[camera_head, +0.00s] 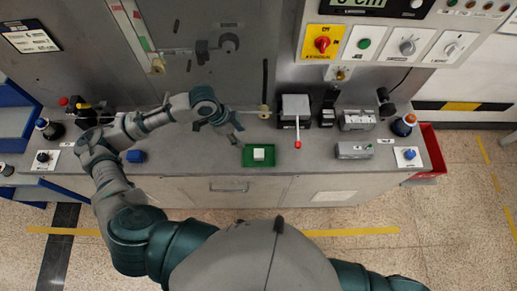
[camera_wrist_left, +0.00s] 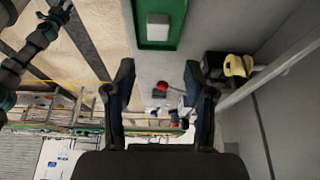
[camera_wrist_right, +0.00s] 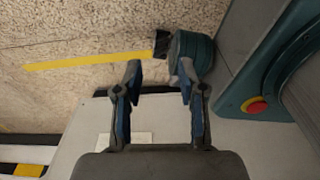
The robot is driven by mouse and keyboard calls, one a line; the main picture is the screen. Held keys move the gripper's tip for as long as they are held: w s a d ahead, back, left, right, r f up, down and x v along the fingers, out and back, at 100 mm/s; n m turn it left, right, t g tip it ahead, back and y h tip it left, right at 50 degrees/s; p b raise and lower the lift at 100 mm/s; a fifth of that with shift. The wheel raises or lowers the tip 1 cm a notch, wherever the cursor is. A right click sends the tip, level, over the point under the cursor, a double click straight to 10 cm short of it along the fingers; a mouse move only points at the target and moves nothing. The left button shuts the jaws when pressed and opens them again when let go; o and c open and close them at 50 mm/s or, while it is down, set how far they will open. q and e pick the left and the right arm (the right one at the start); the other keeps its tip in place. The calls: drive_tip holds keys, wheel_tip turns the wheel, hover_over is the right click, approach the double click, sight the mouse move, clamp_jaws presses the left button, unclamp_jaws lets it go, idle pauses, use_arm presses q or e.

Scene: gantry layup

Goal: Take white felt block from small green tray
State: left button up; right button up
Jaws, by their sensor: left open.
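The white felt block (camera_head: 259,154) sits in the small green tray (camera_head: 247,161) on the grey bench top in the head view. In the left wrist view the block (camera_wrist_left: 158,27) and the green tray (camera_wrist_left: 183,12) show at the top, beyond my fingertips. My left gripper (camera_head: 237,135) is just left of and behind the tray, apart from the block. Its fingers (camera_wrist_left: 160,75) are spread and empty. My right gripper (camera_wrist_right: 158,72) shows only in its own wrist view, with its fingers apart and nothing between them.
Right of the tray stands a grey box (camera_head: 295,106) with a red-tipped lever (camera_head: 298,144). A blue knob (camera_head: 135,156) is on the bench at left. A red bin (camera_head: 430,150) hangs at the right end. The bench is clear left of the tray.

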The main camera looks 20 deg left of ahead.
use_arm(q)
approach(258, 153)
drive_tip(key=f, duration=0.1)
drive_tip(key=x, duration=0.3)
drive_tip(key=shift+w+d+f, duration=0.1)
drive_tip(key=shift+w, duration=0.05)
drive_tip(key=shift+f, duration=0.25)
drive_tip(key=x, duration=0.3)
drive_tip(key=shift+d+f, duration=0.15)
drive_tip(key=shift+f, duration=0.15)
drive_tip(key=shift+w+d+f, duration=0.1)
drive_tip(key=shift+d+f, duration=0.15)
drive_tip(key=shift+d, duration=0.05)
drive_tip(key=shift+d+f, duration=0.1)
drive_tip(key=shift+d, duration=0.2)
drive_tip(key=shift+c, duration=0.2)
drive_tip(key=c, duration=0.5)
drive_tip(key=shift+a, duration=0.2)
drive_tip(key=shift+c, duration=0.2)
use_arm(e)
drive_tip(key=shift+s+d, duration=0.35)
drive_tip(key=shift+d, duration=0.25)
drive_tip(key=shift+s+d, duration=0.3)
drive_tip(key=shift+d, duration=0.25)
